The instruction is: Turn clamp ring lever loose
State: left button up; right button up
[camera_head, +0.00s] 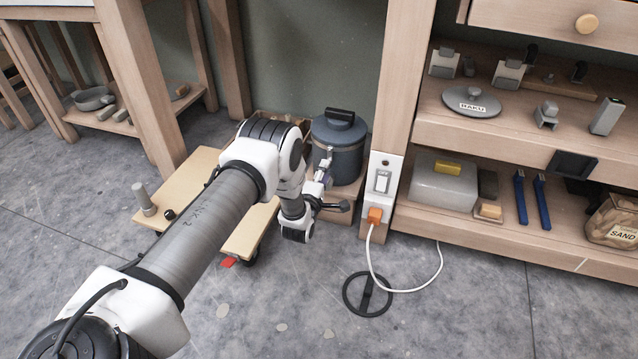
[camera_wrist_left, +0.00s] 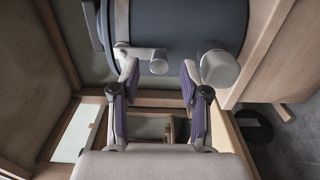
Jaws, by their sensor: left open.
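A blue-grey lidded drum (camera_head: 345,165) with a black-handled lid (camera_head: 341,120) stands on a low wooden box beside the cabinet post. In the left wrist view the drum (camera_wrist_left: 185,25) fills the top, with a pale clamp ring band (camera_wrist_left: 121,18) around it. A grey lever bar with a round end (camera_wrist_left: 158,62) sticks out from the band, and a second grey cylindrical piece (camera_wrist_left: 219,68) sits to its right. My left gripper (camera_head: 322,176) is at the drum's front. In its wrist view the gripper (camera_wrist_left: 160,72) is open, its purple-padded fingers either side of the round end. Contact cannot be told.
A wooden dolly (camera_head: 252,232) lies under my left arm, with a grey cylinder (camera_head: 143,197) on it. Right are a switch post (camera_head: 383,180), an orange plug (camera_head: 375,215) with white cable, and loaded shelves (camera_head: 460,222). The floor in front is mostly clear around a round floor cover (camera_head: 349,298).

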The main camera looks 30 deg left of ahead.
pick_arm(q)
jog(key=v, duration=1.1)
jog(key=shift+w, duration=0.1)
